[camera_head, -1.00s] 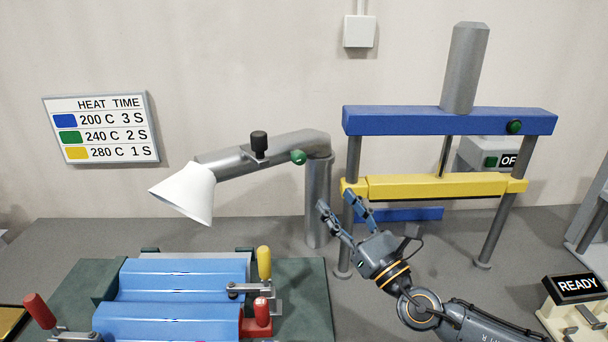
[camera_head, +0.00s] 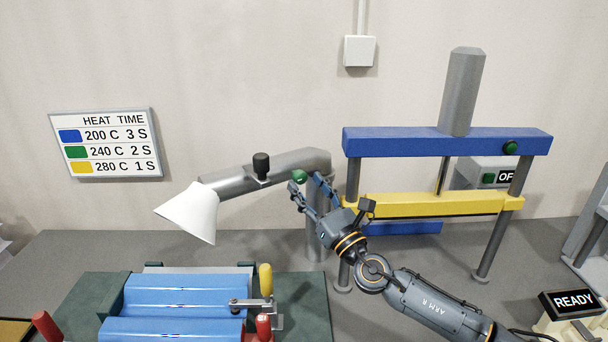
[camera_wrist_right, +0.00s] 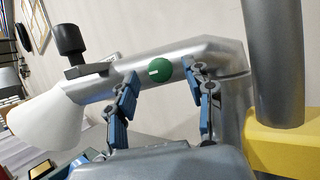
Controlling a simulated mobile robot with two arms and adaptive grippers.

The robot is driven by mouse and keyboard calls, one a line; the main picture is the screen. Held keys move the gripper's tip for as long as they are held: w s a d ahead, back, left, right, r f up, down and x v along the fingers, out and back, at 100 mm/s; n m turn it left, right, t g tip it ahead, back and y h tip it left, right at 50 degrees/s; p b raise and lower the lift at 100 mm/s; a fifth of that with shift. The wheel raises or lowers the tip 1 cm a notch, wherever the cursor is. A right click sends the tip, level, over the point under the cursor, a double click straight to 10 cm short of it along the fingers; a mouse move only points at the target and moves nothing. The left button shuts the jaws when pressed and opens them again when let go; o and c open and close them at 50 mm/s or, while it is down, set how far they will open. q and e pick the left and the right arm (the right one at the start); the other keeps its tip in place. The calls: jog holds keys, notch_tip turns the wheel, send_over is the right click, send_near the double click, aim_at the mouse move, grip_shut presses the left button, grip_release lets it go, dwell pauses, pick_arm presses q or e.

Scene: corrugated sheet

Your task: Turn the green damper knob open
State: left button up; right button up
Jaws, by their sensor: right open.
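The green damper knob (camera_head: 300,176) sits on the side of the grey extraction duct (camera_head: 285,165). In the right wrist view the knob (camera_wrist_right: 159,70) is a round green disc with a short white mark, lying roughly level across it. My right gripper (camera_head: 308,182) is open, its fingertips just below and beside the knob in the head view. In the right wrist view the fingers (camera_wrist_right: 162,80) stand left and right of the knob with gaps on both sides. I cannot tell how far in front of it they are. My left gripper is out of view.
A black knob (camera_head: 261,166) stands on the duct, left of the green one, with a white hood (camera_head: 190,212) at its end. A press with a blue beam (camera_head: 430,142) and yellow bar (camera_head: 440,204) stands close on the right. Blue corrugated sheet (camera_head: 185,295) lies below left.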

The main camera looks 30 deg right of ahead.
jog(key=shift+x, duration=1.05)
grip_shut()
